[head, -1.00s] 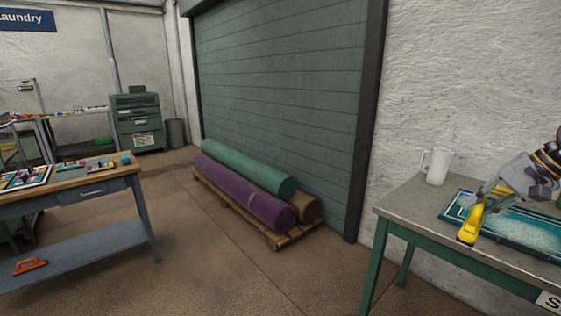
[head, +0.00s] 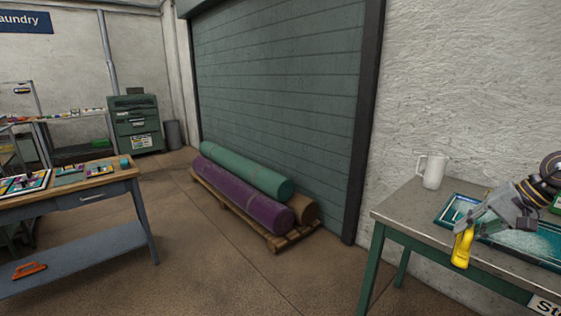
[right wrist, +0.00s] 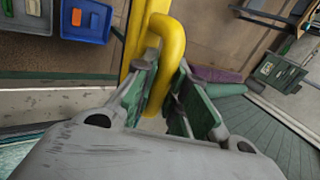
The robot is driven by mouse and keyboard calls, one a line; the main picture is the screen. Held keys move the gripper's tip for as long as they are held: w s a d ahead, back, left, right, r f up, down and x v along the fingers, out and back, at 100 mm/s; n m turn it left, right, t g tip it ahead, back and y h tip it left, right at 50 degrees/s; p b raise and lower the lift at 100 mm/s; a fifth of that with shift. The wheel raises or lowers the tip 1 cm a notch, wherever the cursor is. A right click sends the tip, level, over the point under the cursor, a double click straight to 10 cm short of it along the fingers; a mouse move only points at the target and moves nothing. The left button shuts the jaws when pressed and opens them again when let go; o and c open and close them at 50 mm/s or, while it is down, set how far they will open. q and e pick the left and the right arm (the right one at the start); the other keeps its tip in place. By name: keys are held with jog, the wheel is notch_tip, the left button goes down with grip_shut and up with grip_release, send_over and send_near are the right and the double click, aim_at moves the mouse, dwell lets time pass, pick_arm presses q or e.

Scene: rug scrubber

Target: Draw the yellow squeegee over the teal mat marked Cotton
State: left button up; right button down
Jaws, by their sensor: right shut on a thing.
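The yellow squeegee (head: 463,247) is in my right gripper (head: 467,228), at the front edge of the right-hand table. Its lower end overlaps that edge in the head view. In the right wrist view the gripper (right wrist: 160,95) is shut on the yellow handle (right wrist: 172,40). A teal mat (head: 525,243) with a pale border lies on the table behind and to the right of the squeegee. Whitish speckles cover part of it. My gripper and arm hide part of the mat, and no name on it is readable. My left gripper is not in view.
A white mug (head: 433,172) stands on the grey table top (head: 402,205) left of the mat. A wooden-topped bench (head: 105,178) stands at the left. Rolled mats (head: 245,195) lie on a pallet, with open floor between. Blue bins (right wrist: 85,20) show in the right wrist view.

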aim_at(460, 241)
jog(key=shift+n+g+y, duration=0.3)
jog(key=shift+n, duration=0.4)
jog(key=f+p, duration=0.1)
jog(key=f, duration=0.1)
jog(key=a+f+p, duration=0.1)
jog(key=f, duration=0.1)
jog(key=shift+s+a+p, duration=0.1)
jog(key=shift+a+p, duration=0.1)
jog(key=shift+p, duration=0.1)
pick_arm(q)
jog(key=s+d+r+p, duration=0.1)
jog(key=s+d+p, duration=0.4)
jog(key=p, duration=0.7)
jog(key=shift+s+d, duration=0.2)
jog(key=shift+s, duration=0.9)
pick_arm(e)
jog(key=s+a+f+n+g, duration=0.1)
jog(key=a+f, duration=0.4)
jog(key=a, duration=0.7)
jog(key=s+a+f+n+g+y, duration=0.1)
jog(key=a+f+n+g, duration=0.2)
jog(key=a, duration=0.9)
notch_tip(460, 241, down, 3)
jog(key=n, duration=0.3)
jog(key=shift+s+a+n, duration=0.15)
jog(key=shift+s+n, duration=0.05)
jog(key=shift+n, duration=0.1)
jog(key=shift+f, duration=0.1)
pick_arm(q)
jog(key=shift+p, duration=0.3)
